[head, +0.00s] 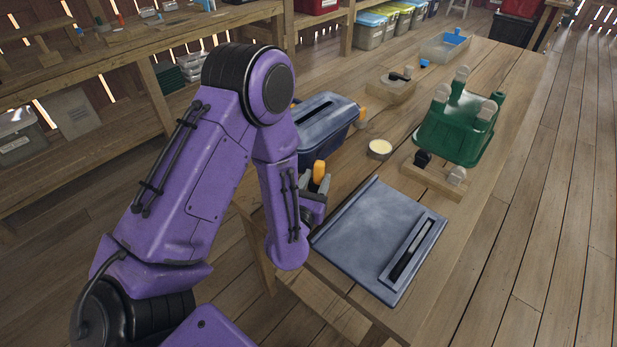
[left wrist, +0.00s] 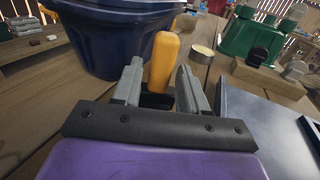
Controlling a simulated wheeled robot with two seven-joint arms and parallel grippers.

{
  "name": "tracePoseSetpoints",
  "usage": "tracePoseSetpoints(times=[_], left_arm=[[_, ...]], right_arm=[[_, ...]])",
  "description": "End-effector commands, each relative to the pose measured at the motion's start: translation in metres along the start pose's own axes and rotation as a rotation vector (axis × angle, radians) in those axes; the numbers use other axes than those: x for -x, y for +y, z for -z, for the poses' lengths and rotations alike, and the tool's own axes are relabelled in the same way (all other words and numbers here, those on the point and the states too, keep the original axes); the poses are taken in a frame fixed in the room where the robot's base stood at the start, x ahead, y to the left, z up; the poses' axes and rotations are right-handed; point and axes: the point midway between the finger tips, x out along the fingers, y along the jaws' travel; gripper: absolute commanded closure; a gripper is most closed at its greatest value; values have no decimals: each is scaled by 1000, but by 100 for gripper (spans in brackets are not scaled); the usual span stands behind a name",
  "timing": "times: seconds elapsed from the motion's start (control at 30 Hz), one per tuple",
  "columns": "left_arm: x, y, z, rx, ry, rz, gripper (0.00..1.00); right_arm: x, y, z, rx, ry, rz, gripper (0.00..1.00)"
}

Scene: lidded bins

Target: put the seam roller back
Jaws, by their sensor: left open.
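A yellow-orange handle (head: 319,172), which looks like the seam roller's, stands at my left gripper (head: 313,190). In the left wrist view the handle (left wrist: 164,60) rises upright between the two grey fingers of my left gripper (left wrist: 158,88). The fingers are open, with a gap on each side of it. Its lower end is dark and partly hidden by the gripper. A dark blue bin (head: 333,130) stands just beyond, and also shows in the left wrist view (left wrist: 110,45). A flat blue-grey lid-like panel (head: 365,225) lies on the table to the right. My right gripper is out of view.
A small round tin (head: 380,149) sits near the blue bin. A clear tray (head: 440,48) is at the far end. Shelves line the left.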

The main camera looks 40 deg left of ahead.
Motion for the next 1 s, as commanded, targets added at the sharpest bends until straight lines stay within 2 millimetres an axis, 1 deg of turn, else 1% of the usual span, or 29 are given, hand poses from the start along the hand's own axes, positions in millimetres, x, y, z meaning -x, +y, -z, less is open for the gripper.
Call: tracePoseSetpoints(times=[0.03, 0.1, 0.2, 0.27, 0.33, 0.5, 1.0], left_arm=[[15, -1, 6, -2, 3, 4, 57], [34, 0, 6, -3, 3, 3, 57], [59, 0, 2, -4, 4, 4, 57], [67, -1, -5, -7, 4, 5, 57], [75, 0, -4, -7, 3, 4, 57], [82, 0, -1, -3, 1, 0, 57], [81, 0, 0, -1, 0, 0, 57]], right_arm=[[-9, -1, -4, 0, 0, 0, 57], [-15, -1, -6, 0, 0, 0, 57], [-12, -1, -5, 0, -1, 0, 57], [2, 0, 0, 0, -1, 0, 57], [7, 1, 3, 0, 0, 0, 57], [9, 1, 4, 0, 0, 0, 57], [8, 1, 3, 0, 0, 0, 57]])
